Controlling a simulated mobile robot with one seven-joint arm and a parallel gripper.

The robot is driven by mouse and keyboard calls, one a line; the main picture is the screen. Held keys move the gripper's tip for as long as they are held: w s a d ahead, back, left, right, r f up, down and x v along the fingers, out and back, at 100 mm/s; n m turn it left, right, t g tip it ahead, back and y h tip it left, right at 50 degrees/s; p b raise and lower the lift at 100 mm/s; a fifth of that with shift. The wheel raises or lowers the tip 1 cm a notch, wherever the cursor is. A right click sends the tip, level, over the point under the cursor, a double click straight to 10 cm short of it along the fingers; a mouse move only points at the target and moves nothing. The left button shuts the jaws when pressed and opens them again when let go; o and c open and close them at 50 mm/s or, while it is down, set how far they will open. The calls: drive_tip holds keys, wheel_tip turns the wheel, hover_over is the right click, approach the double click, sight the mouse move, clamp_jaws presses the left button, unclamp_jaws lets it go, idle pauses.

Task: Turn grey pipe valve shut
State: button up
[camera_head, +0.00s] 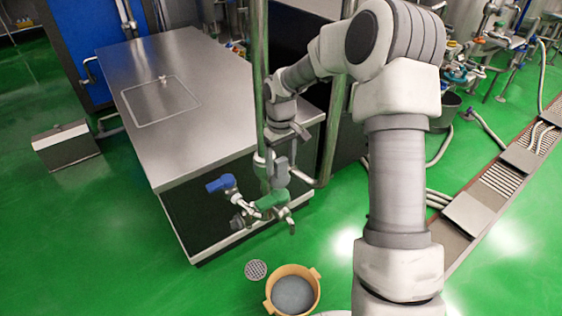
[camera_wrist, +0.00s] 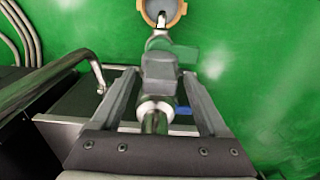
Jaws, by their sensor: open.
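The grey valve handle (camera_wrist: 160,66) lies between the two fingertips of my open gripper (camera_wrist: 159,80) in the wrist view. I cannot tell whether either finger touches it. In the head view the grey handle (camera_head: 281,172) shows on the vertical pipe, just below my gripper. A green valve handle (camera_head: 272,200) sits just below it and also shows beyond the fingertips in the wrist view (camera_wrist: 203,62). A blue valve handle (camera_head: 221,184) sticks out to the left, and a bit of it shows behind the right finger in the wrist view.
A yellow tub (camera_head: 292,290) of grey liquid stands on the green floor below the valves, beside a round drain (camera_head: 256,270). A steel-topped counter (camera_head: 190,85) stands left of the pipe (camera_head: 260,80). A bent metal rail (camera_wrist: 60,80) runs close by on the left in the wrist view.

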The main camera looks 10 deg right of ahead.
clamp_jaws()
idle(1.3)
